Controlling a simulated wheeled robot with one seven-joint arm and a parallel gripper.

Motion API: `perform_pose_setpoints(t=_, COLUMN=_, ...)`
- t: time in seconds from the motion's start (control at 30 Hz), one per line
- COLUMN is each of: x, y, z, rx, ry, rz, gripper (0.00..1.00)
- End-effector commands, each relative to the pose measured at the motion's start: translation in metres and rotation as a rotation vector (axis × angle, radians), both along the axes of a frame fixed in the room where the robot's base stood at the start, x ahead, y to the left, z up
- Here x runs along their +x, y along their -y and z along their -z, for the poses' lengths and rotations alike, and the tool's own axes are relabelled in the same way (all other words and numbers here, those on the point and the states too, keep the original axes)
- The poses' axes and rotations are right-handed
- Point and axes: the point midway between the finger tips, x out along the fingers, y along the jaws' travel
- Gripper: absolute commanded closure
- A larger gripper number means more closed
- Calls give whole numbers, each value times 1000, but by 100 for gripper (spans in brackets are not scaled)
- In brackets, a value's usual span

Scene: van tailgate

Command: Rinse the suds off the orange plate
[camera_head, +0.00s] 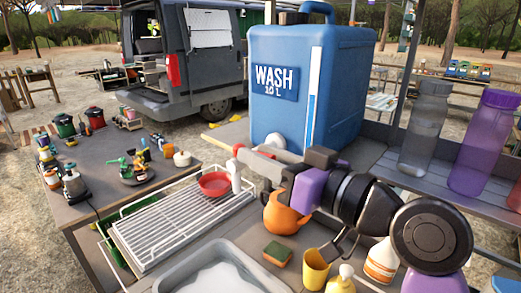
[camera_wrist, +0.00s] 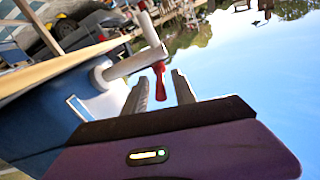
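The blue wash tank (camera_head: 310,95) has a white tap (camera_head: 235,176) with a red lever (camera_head: 238,149). My gripper (camera_head: 250,160) reaches left in front of the tank, close to the lever. In the wrist view the fingers of my gripper (camera_wrist: 161,78) are apart, and the red lever (camera_wrist: 159,88) shows between them; I cannot tell whether they touch it. A red dish (camera_head: 214,184) sits on the white drying rack (camera_head: 165,232), just left of the spout. I see nothing that is surely the orange plate. No water stream is visible.
A grey basin (camera_head: 178,281) with suds is at the front. An orange pot (camera_head: 282,217), a sponge (camera_head: 277,253), a yellow cup (camera_head: 315,270) and bottles crowd the area below my arm. The rack's left part is bare.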

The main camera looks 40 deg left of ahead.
Motion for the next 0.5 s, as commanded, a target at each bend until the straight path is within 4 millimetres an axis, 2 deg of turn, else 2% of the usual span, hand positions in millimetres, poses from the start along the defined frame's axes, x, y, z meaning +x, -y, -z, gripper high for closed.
perform_pose_setpoints(t=0.33, x=1, y=-5, z=0, rx=1, ry=0, rz=1, gripper=68)
perform_pose_setpoints(t=0.5, x=1, y=-5, z=0, rx=1, ry=0, rz=1, gripper=100)
